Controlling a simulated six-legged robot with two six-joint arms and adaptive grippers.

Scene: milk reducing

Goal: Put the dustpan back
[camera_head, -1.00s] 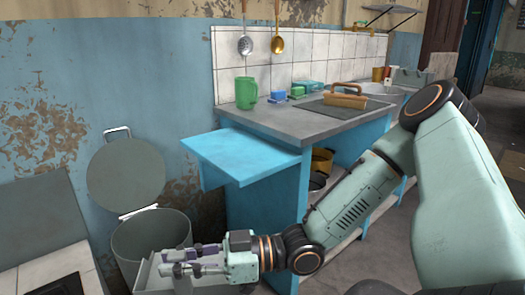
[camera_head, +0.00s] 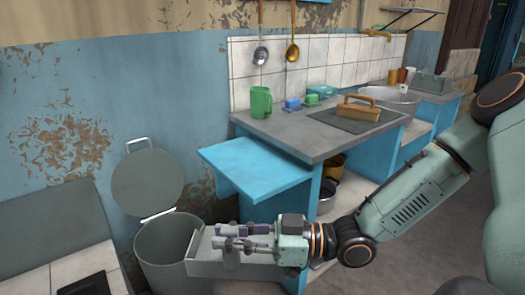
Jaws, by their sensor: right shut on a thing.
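A grey dustpan (camera_head: 205,268), shaped like an open tray, is held low in front of the blue counter. My right gripper (camera_head: 225,237) is shut on it, and the gripper body hides part of the pan. The pan's left end is close beside the rim of the grey bin; whether they touch I cannot tell. My left gripper is not in view.
The grey bin (camera_head: 165,250) stands against the wall with its round lid (camera_head: 147,182) raised. A blue fold-out shelf (camera_head: 255,168) juts from the counter (camera_head: 290,138) just above my right gripper. Pots sit beneath the counter. Open floor lies at the right.

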